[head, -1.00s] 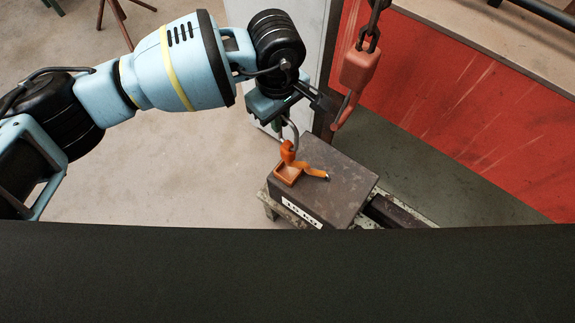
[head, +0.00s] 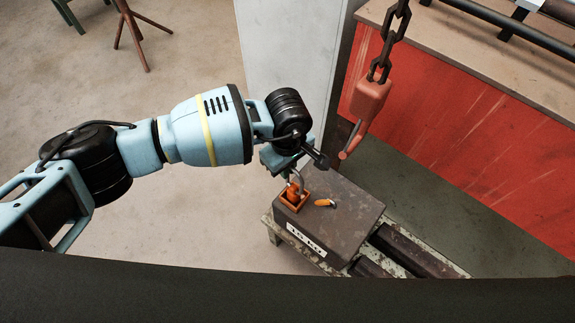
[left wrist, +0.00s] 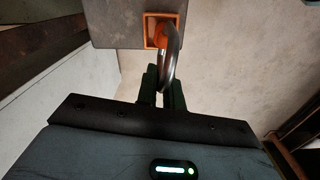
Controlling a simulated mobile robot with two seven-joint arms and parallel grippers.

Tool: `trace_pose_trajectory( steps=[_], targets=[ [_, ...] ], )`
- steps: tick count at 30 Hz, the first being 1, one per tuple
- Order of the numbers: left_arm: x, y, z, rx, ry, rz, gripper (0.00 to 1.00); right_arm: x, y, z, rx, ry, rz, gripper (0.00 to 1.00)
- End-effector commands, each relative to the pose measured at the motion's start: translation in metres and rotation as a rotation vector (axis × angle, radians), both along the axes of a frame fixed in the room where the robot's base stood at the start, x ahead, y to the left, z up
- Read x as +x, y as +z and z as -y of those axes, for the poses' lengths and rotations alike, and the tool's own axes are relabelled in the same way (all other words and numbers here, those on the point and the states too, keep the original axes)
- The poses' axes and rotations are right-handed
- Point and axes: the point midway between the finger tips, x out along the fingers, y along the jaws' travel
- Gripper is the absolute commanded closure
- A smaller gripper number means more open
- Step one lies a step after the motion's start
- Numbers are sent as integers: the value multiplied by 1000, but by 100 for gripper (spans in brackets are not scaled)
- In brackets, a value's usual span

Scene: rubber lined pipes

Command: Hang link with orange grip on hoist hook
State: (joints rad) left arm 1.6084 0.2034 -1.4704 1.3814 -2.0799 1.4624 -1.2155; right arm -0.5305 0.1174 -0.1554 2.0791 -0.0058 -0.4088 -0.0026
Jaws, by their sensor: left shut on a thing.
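The link, a grey metal loop (head: 298,179) with an orange grip (head: 294,191), stands at the orange square socket (head: 306,207) on top of a dark block. My left gripper (head: 289,174) is shut on the loop, just above the block. In the left wrist view the fingers (left wrist: 162,92) close on the lower end of the curved loop (left wrist: 173,58), and the orange socket frame (left wrist: 148,32) is beyond it. The hoist hook (head: 353,138) hangs under its red body (head: 369,98), up and right of my gripper and apart from it. My right gripper is not in view.
The dark block (head: 345,225) with a white weight label rests on a worn stand (head: 283,238). A small orange piece (head: 325,203) lies on its top. A chain (head: 389,40) holds the hook. A red-fronted bench (head: 480,140) stands behind; a pale cabinet (head: 288,50) is behind my arm.

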Motion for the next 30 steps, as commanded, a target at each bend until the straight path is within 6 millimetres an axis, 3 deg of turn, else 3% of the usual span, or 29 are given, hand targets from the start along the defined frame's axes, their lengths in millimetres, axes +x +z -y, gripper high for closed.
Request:
trace_pose_trajectory(
  steps=[11, 12, 16, 27, 30],
  targets=[
    [0, -5, 0, -1, 0, 1, 100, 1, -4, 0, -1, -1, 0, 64],
    [0, -4, 0, 0, 0, 0, 87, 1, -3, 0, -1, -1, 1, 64],
    [0, -4, 0, -1, 0, 1, 70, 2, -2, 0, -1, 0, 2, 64],
    [0, -2, 0, -1, 0, -1, 70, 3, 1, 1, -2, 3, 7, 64],
    [1, 10, 0, -2, -1, 4, 70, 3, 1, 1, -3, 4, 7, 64]
  ],
)
